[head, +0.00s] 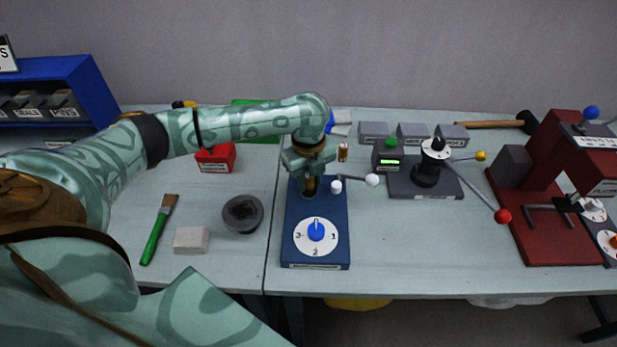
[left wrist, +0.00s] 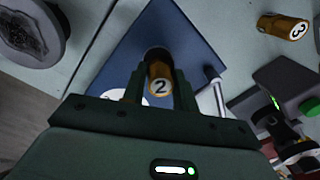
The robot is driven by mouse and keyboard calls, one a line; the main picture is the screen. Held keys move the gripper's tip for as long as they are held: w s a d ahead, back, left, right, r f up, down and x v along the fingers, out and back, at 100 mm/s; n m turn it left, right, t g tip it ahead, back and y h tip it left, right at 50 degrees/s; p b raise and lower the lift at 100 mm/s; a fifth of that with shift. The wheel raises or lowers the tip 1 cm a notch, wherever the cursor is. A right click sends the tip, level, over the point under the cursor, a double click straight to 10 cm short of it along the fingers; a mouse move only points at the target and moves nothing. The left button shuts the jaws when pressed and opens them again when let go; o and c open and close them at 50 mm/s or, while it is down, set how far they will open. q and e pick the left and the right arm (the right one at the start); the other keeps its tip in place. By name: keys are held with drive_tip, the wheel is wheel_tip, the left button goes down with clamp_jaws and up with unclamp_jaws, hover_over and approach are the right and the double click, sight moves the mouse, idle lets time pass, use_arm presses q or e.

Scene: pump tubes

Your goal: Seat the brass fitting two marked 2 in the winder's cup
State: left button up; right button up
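The brass fitting two (left wrist: 160,80), with a 2 on its near end, is between the fingers of my left gripper (left wrist: 160,92) in the left wrist view. The fingers are shut on its sides. In the head view my left gripper (head: 310,186) points down over the back part of the blue winder (head: 300,215). The winder's cup (left wrist: 156,53) shows as a dark round opening at the fitting's far end. The fitting is over or partly in the cup; I cannot tell how deep. My right gripper is not in view.
Brass fitting three (head: 343,152) stands behind the winder. The winder's crank with a white knob (head: 372,180) sticks out right. A grey bowl (head: 242,214), pale block (head: 191,240) and green brush (head: 155,236) lie left. A black device (head: 428,172) and red press (head: 545,225) stand right.

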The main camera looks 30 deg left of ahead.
sight(309, 177)
use_arm(q)
drive_tip(key=shift+o, duration=0.6)
drive_tip(key=shift+s+d+f, duration=0.15)
drive_tip(key=shift+s+f, duration=0.1)
drive_tip(key=shift+f, duration=0.55)
drive_tip(key=shift+r, duration=0.1)
wheel_tip(309, 177, up, 14)
drive_tip(key=p, duration=0.4)
drive_tip(key=shift+a+f+p, duration=0.2)
drive_tip(key=shift+f+p, duration=0.05)
drive_tip(key=shift+p, duration=0.1)
drive_tip(key=shift+w, duration=0.1)
